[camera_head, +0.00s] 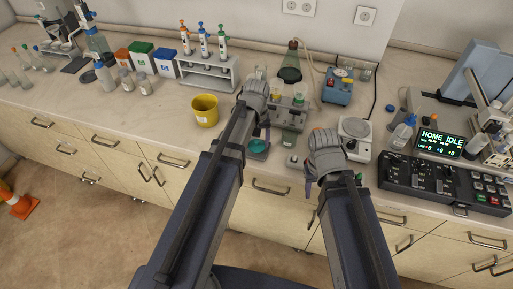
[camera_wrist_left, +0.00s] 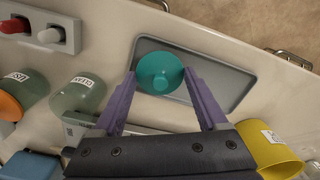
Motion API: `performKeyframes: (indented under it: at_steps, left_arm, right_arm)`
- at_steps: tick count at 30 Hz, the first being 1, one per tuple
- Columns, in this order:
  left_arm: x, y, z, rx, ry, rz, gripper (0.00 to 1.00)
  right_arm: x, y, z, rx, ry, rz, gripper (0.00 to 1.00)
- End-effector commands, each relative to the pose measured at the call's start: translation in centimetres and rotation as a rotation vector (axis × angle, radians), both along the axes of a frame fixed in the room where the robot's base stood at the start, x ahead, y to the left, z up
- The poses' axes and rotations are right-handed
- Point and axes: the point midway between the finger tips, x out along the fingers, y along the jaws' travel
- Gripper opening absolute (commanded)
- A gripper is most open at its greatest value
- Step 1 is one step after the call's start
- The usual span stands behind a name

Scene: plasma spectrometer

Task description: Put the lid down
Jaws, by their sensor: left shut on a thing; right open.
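The teal round lid (camera_wrist_left: 160,73) is between the purple fingertips of my left gripper (camera_wrist_left: 158,82), which is shut on it. In the left wrist view the lid is over a shallow grey tray (camera_wrist_left: 228,82); I cannot tell whether it touches the tray. In the head view the lid (camera_head: 258,146) shows below my left wrist, close to the bench's front edge. My right gripper (camera_head: 312,192) is open at the front of the bench, in front of the drawers; its fingers are partly hidden by my arm.
A yellow cup (camera_head: 205,110) stands left of my left gripper. Labelled containers (camera_wrist_left: 78,95) are close to its fingers in the wrist view. A white rack (camera_head: 208,72) with pipettes is behind, and a scale (camera_head: 355,130) and control panel (camera_head: 440,180) are at right.

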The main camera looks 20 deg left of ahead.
Motion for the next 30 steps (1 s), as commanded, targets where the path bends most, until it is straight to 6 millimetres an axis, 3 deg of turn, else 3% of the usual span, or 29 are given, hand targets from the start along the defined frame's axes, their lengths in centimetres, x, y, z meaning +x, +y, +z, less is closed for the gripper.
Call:
performKeyframes:
  at_steps: [1, 4, 17, 18, 24, 30]
  left_arm:
    - [0.0, 0.0, -1.4, 0.0, 0.0, 0.0, 0.24]
    - [0.0, 0.0, -2.3, 0.0, 0.0, 0.0, 0.24]
    - [0.0, 0.0, -2.6, 0.0, 0.0, 0.0, 0.24]
    - [0.0, 0.0, -2.5, 0.0, 0.0, 0.0, 0.78]
    - [0.0, 0.0, -2.4, 0.0, 0.0, 0.0, 1.0]
    - [0.0, 0.0, -2.4, 0.0, 0.0, 0.0, 1.0]
  right_arm:
    - [0.0, 0.0, -1.4, 0.0, 0.0, 0.0, 0.5]
    - [0.0, 0.0, -2.3, 0.0, 0.0, 0.0, 0.5]
    - [0.0, 0.0, -2.6, 0.0, 0.0, 0.0, 0.5]
    - [0.0, 0.0, -2.5, 0.0, 0.0, 0.0, 0.5]
    - [0.0, 0.0, -2.4, 0.0, 0.0, 0.0, 0.5]
    - [0.0, 0.0, -2.4, 0.0, 0.0, 0.0, 0.5]
